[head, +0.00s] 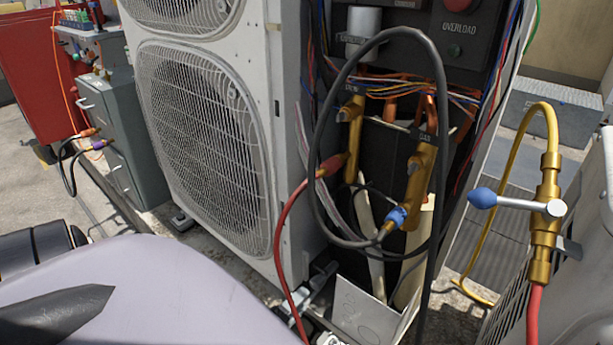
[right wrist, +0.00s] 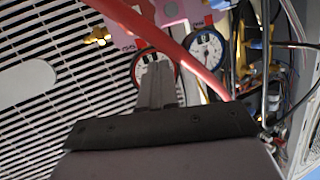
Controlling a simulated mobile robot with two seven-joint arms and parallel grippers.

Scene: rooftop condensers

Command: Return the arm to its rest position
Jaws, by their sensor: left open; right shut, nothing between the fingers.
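My left arm's pale lavender shell (head: 170,290) fills the lower left of the head view, very close to the camera. A dark tapered part lies over it, and I cannot make out the left fingertips clearly. My right gripper (right wrist: 158,80) shows only in the right wrist view. Its grey fingers are together with nothing between them. They appear in front of a white gauge (right wrist: 145,72) on a pink manifold (right wrist: 165,17). A second gauge (right wrist: 206,52) is to the right. A red hose (right wrist: 172,47) passes close by the fingertips.
A white condenser (head: 284,120) stands in the middle of the head view, its wiring bay open. Brass valves (head: 420,185), a looping black hose (head: 318,150), a red hose (head: 287,220) and a yellow hose (head: 488,225) crowd the right side. A grey toolbox (head: 135,140) stands at left.

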